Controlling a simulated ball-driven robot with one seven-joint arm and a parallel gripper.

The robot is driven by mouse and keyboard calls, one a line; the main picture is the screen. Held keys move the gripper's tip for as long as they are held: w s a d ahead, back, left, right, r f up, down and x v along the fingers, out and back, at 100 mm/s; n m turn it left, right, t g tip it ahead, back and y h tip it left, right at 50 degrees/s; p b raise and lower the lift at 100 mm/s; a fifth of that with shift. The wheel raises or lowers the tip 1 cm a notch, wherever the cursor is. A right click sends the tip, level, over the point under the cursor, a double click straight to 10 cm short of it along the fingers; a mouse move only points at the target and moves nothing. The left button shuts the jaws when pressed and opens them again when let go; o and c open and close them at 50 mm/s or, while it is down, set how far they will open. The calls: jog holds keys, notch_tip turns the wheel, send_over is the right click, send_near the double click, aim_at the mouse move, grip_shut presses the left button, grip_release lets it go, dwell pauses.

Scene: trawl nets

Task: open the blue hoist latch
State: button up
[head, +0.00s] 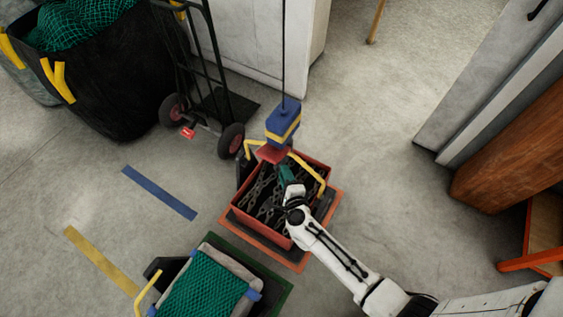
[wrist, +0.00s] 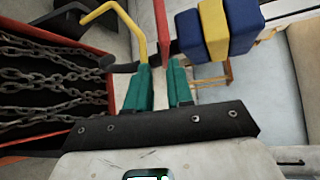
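The blue hoist block (head: 283,122) with a yellow band hangs on a dark cable above the red crate. It also shows at the upper right of the wrist view (wrist: 244,27). A red plate (head: 270,153) sits just under it; I cannot tell which part is the latch. My gripper (head: 284,174) is over the crate, just below the red plate. In the wrist view its green fingers (wrist: 160,80) stand apart with a narrow empty gap between them. The red plate (wrist: 161,18) lies beyond the fingertips, and the block is to their right, apart from them.
The red crate (head: 250,222) holds dark chains (wrist: 45,75) and has yellow handles (head: 308,172). A crate with green netting (head: 203,287) stands at the front. A hand truck (head: 232,140) is behind to the left. An orange-brown cabinet (head: 515,150) is at right. Floor between is clear.

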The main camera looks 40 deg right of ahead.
jog(key=shift+v, duration=1.55)
